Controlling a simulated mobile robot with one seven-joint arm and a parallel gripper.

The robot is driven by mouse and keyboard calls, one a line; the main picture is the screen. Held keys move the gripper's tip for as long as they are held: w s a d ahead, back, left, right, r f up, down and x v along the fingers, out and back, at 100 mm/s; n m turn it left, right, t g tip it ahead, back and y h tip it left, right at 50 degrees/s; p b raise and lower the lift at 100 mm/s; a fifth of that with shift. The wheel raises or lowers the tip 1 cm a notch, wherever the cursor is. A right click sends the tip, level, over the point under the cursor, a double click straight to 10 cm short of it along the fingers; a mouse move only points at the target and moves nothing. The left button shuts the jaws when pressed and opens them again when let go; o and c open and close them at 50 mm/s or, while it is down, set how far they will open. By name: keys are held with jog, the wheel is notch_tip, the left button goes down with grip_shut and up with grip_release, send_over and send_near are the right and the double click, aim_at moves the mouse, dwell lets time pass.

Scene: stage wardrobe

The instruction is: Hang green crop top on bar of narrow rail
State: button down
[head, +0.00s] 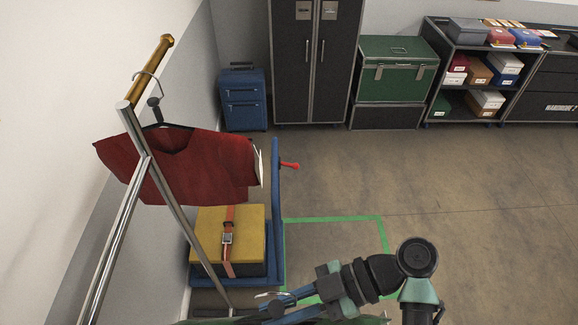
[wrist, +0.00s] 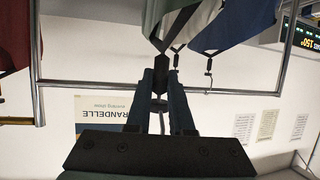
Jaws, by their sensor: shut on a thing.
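My gripper (head: 272,299) is low in the head view, shut on a hanger whose hook stands up past the fingertips. In the wrist view my gripper (wrist: 160,85) has its fingers closed around the dark hanger neck. The green crop top (head: 368,321) shows only as a strip at the bottom edge of the head view; in the wrist view a pale green garment part (wrist: 153,18) is at the top. A rail (head: 150,165) with a brass bar (head: 150,72) stands at left, and a red top (head: 190,165) hangs from it. I cannot tell if this is the narrow rail.
In the wrist view a chrome bar (wrist: 245,93) crosses behind the fingers, with a blue garment (wrist: 225,27) near it. A blue trolley (head: 277,200) carries a yellow-topped case (head: 210,222) beside the rail. Cabinets (head: 312,60) line the back wall. The floor at right is clear.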

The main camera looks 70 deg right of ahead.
jog(key=shift+w+a+f+b, duration=0.1)
jog(key=shift+w+a+b, duration=0.15)
jog(key=shift+w+b, duration=0.7)
jog(key=shift+w+a+f+b, duration=0.1)
jog(key=shift+w+a+b, duration=0.25)
jog(key=shift+b, duration=1)
jog(key=w+b, duration=0.1)
jog(key=w+a+b, duration=0.1)
jog(key=w, duration=0.1)
jog(key=shift+r+b, duration=0.15)
jog(key=shift+b, duration=0.15)
jog(key=shift+w+a+r+b, duration=0.1)
jog(key=shift+w+a, duration=0.7)
jog(key=shift+w, duration=1.35)
jog(key=shift+w+a+f+b, duration=0.1)
jog(key=shift+w+a, duration=0.65)
jog(key=shift+w, duration=1.45)
jog(key=shift+w+a+r+b, duration=0.1)
jog(key=shift+w+a, duration=0.7)
jog(key=shift+w, duration=1.35)
